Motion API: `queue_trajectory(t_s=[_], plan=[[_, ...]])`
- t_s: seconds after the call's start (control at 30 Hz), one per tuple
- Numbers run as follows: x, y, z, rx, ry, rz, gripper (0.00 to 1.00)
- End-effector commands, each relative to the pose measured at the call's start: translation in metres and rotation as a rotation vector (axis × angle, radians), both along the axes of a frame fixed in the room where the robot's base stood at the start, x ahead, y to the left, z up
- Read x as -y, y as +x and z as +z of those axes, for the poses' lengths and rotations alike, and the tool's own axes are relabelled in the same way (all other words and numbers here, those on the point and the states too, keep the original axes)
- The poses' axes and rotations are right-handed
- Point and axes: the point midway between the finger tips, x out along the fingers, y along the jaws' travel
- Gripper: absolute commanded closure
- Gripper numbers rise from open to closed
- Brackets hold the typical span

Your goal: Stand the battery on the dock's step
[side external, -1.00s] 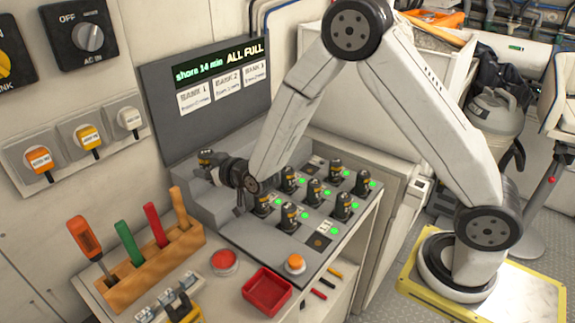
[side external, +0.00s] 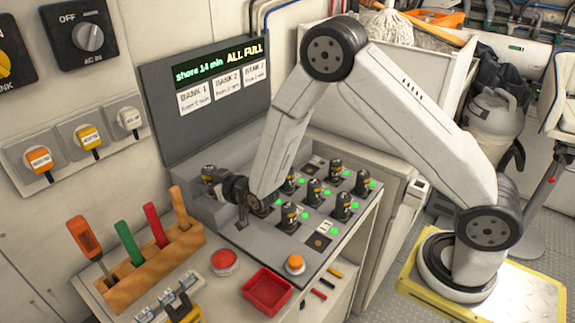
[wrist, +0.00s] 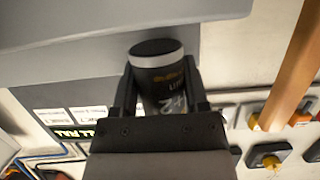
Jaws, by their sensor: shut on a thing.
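My gripper (side external: 226,185) is shut on a dark battery (side external: 208,172) with an orange-brown band. In the wrist view the battery (wrist: 160,72) sits between both fingers, its black end with a silver ring toward a grey surface. In the side view it looks roughly upright over the raised grey step (side external: 186,200) at the dock's left. I cannot tell whether it touches the step. The dock (side external: 262,240) is a grey panel below the screen. My wrist hides part of the dock and some of its batteries.
Several batteries (side external: 289,216) stand in dock sockets beside green lights, right of my gripper. The screen (side external: 220,68) rises behind. A wooden tool rack (side external: 150,262), a red button (side external: 224,260), a red tray (side external: 267,290) and an orange button (side external: 295,263) are in front.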

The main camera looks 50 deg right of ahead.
Motion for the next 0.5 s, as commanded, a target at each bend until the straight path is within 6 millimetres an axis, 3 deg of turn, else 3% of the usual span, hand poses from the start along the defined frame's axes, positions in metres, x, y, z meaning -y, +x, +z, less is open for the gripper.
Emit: queue_trajectory(t_s=[0.5], plan=[[0.000, 0.001, -0.015, 0.002, 0.000, 0.000, 1.00]])
